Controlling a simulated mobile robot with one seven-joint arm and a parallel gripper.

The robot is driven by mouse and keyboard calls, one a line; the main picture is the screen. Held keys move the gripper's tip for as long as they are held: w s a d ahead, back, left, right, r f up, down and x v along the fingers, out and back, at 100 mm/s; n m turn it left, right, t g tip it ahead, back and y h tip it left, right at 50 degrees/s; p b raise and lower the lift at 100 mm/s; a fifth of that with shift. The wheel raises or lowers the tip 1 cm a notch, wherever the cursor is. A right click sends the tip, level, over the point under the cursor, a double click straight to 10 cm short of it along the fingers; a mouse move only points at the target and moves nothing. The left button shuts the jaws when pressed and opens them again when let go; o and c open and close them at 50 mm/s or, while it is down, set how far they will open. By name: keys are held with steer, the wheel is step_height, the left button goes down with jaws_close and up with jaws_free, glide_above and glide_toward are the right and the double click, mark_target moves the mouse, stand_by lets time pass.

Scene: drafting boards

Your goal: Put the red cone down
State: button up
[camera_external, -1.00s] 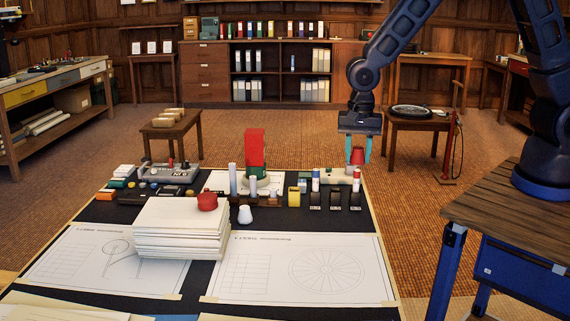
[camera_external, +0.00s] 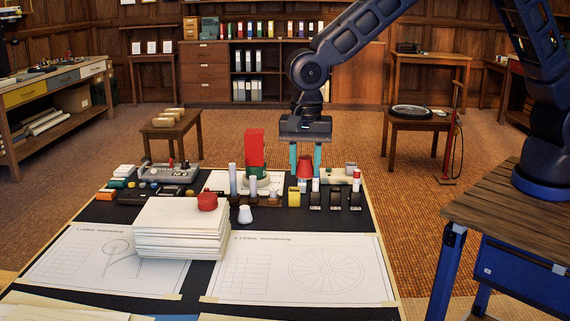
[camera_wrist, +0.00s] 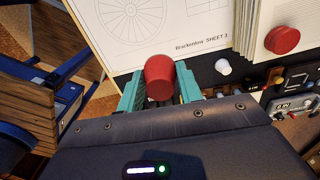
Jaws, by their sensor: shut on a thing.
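The red cone (camera_external: 305,167) is between the teal fingers of my gripper (camera_external: 305,160), which is shut on it. In the external view it is held near the back right of the drafting table, among small items. I cannot tell from that view whether its base touches anything. In the wrist view the red cone (camera_wrist: 159,78) shows between the two teal fingers of my gripper (camera_wrist: 160,88), with the drawing sheet and black mat beyond it.
A stack of white paper (camera_external: 180,230) bears a round red object (camera_external: 207,200). A small white cone (camera_external: 245,215) stands beside it. A tall red block (camera_external: 255,148), grey cylinders, a yellow holder (camera_external: 294,196) and several black stands crowd the back. Flat drawing sheets (camera_external: 300,270) cover the front.

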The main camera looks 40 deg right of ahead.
glide_above(285, 276)
steer(key=shift+n, duration=0.3)
step_height(285, 276, down, 20)
steer(key=shift+f, duration=0.1)
steer(key=shift+f, duration=0.15)
steer(key=o, duration=1)
step_height(285, 276, up, 12)
steer(key=shift+r, duration=0.2)
